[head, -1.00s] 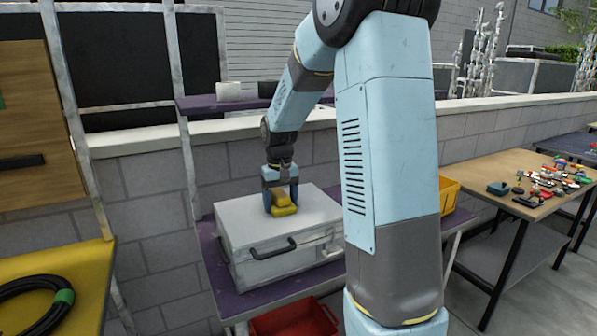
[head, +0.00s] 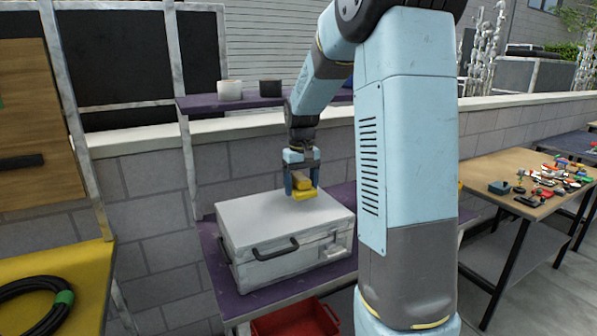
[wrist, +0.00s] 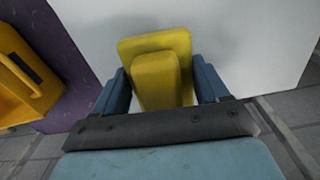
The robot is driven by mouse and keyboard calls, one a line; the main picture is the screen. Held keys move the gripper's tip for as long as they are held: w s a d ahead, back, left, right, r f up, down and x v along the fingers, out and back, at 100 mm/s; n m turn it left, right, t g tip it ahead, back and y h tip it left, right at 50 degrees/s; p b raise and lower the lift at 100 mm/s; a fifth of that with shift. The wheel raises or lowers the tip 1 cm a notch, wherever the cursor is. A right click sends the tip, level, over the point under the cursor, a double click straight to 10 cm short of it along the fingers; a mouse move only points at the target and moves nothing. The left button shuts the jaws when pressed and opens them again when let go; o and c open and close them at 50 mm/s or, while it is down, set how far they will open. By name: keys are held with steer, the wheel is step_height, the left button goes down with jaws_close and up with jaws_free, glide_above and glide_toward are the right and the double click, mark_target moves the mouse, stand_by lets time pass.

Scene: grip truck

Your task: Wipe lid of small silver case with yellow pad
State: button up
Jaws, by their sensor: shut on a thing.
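The small silver case (head: 265,220) lies flat and closed on a purple shelf, with black handles on its sides. My gripper (head: 302,182) is shut on the yellow pad (head: 304,192) by its raised grip block. In the head view the pad hangs a little above the far right part of the lid, apart from it. In the wrist view the pad (wrist: 155,50) sits between the two blue fingers, with the pale lid (wrist: 240,40) behind it. The pad's underside is hidden.
The purple shelf (head: 212,262) shows around the case. A red bin (head: 295,320) is below it. A yellow bin (wrist: 25,75) is beside the case, mostly hidden behind my arm in the head view.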

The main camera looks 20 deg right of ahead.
mark_target(302, 177)
steer(key=shift+r, duration=2.25)
steer(key=shift+s, duration=0.2)
